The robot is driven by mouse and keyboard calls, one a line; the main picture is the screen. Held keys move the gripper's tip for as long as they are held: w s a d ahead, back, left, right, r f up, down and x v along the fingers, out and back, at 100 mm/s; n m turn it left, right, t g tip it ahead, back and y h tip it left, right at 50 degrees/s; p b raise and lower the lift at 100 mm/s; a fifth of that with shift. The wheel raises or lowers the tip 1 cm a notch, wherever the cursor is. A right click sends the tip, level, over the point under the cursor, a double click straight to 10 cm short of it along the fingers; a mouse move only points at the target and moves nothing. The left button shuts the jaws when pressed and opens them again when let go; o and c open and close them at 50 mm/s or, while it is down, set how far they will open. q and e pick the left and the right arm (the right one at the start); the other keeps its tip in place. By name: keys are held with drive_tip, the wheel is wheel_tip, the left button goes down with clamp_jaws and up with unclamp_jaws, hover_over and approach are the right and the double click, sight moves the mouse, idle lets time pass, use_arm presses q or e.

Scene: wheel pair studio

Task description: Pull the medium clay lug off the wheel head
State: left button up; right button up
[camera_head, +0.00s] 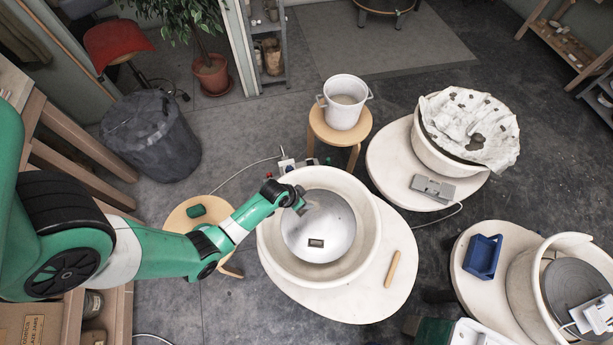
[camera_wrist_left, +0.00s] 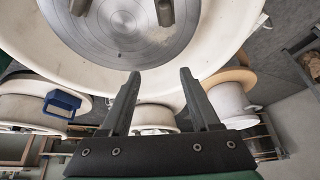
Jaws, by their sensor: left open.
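The silver wheel head (camera_head: 330,215) is a round metal disc inside a white splash pan (camera_head: 368,215). It also fills the top of the left wrist view (camera_wrist_left: 110,30). A small dark block-like lug (camera_head: 316,243) stands on its lower part in the head view. In the left wrist view two grey lugs stand on the disc, one at the top centre (camera_wrist_left: 165,12) and one farther left (camera_wrist_left: 78,6), both cut by the frame edge. I cannot tell which is the medium one. My left gripper (camera_head: 300,203) is over the disc's upper left, open and empty (camera_wrist_left: 159,74). My right gripper is not in view.
A wooden tool (camera_head: 393,269) lies on the pale table right of the pan. A white bucket (camera_head: 344,103) stands on a stool behind. Another wheel with a cloth (camera_head: 468,125) and a blue tray (camera_head: 483,257) are to the right. A small stool (camera_head: 185,220) is below my left arm.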

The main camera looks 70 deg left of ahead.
use_arm(q)
drive_tip(key=s+f+n+g, duration=0.1)
drive_tip(key=s+f, duration=0.2)
drive_tip(key=s, duration=0.2)
drive_tip(key=b+x, duration=1)
drive_tip(key=shift+w+f, duration=0.15)
drive_tip(key=shift+w, duration=0.05)
drive_tip(key=shift+w+a+f+b, duration=0.15)
drive_tip(key=shift+w+f+b, duration=0.15)
drive_tip(key=shift+b, duration=0.1)
clamp_jaws()
idle(1.5)
